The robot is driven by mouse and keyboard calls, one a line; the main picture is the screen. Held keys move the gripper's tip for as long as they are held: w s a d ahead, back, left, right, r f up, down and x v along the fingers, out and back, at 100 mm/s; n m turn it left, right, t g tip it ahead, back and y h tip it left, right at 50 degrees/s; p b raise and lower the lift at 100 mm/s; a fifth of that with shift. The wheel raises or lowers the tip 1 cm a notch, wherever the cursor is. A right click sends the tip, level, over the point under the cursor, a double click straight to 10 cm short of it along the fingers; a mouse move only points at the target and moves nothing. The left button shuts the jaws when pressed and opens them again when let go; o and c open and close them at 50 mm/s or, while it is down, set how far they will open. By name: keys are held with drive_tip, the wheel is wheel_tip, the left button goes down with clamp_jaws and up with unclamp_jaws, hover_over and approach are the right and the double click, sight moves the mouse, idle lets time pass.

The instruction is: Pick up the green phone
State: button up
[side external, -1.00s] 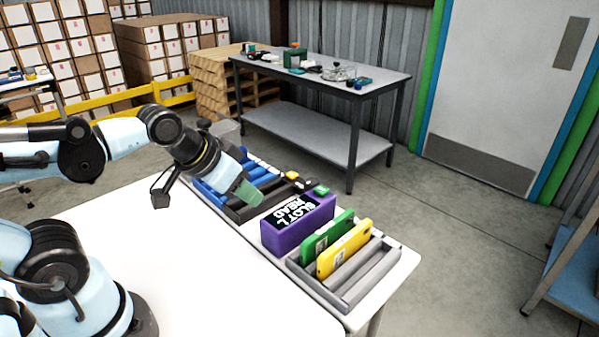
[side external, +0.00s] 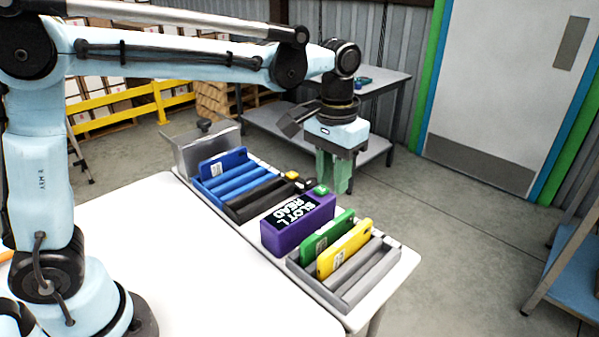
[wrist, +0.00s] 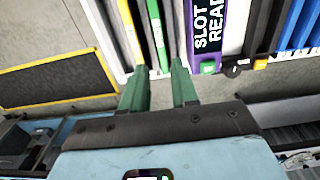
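The green phone (side external: 326,238) stands on edge, leaning, in the grey slotted rack (side external: 352,295) between the purple box and the yellow phone (side external: 344,248). In the wrist view the green phone (wrist: 156,35) is a narrow strip ahead of my fingertips. My gripper (side external: 335,188) points down with green fingers, above and behind the purple box in the side view. In the wrist view my gripper (wrist: 159,70) has its fingers apart with nothing held between them. The yellow phone (wrist: 130,35) shows just left of the green one there.
The purple box (side external: 298,225) with a "SLOT 1 READ" display stands directly beside the green phone. A black rack (side external: 250,203) and a blue rack with a blue phone (side external: 222,164) lie farther left. The white table (side external: 190,270) is bare in front.

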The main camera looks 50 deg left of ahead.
sight(330, 225)
wheel_tip(330, 225, down, 12)
drive_tip(key=shift+f, duration=0.15)
clamp_jaws()
idle(0.8)
